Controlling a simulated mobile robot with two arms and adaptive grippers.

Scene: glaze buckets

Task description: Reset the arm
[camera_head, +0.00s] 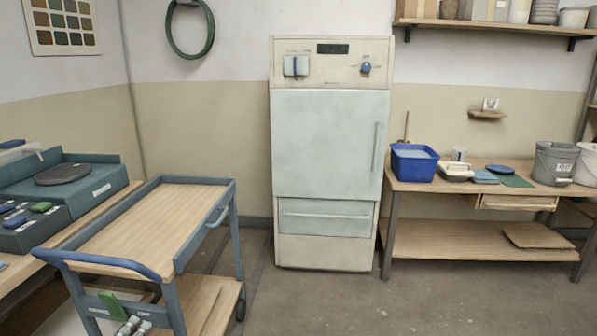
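Neither of my grippers nor either of my arms shows in the head view. A cart (160,215) with a bare wooden top, blue-grey frame and blue handle stands at the left front. A tall pale cabinet (327,145) with a control panel stands at the back wall, its door and lower drawer shut. A wooden workbench (455,190) at the right bears a blue tub (414,165) with something pale in it, and a grey bucket (553,163).
A left bench carries a blue-grey machine with a dark disc (68,174). A wall shelf (490,24) with pots hangs at the upper right. A green hose (190,28) hangs on the wall. The floor (370,305) in front of the cabinet is clear.

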